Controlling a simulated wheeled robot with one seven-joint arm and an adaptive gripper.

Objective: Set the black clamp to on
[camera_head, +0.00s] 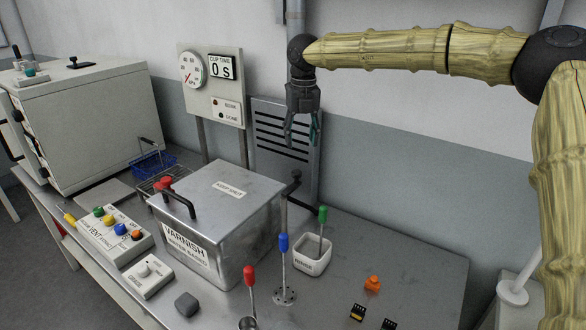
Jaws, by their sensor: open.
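My gripper (302,132) hangs from the arm at the upper middle, fingers pointing down and apart, with nothing between them. It is above the table, in front of the slatted grey panel. A black part (291,184), which may be the black clamp, sits at the top of a thin metal post beside the right edge of the metal varnish tank (232,235). It is below my gripper and apart from it. I cannot tell its setting.
Small orange (373,282) and black-yellow (357,312) parts lie to the right. A button box (115,240) and oven (90,120) are left. The table's right rear is clear.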

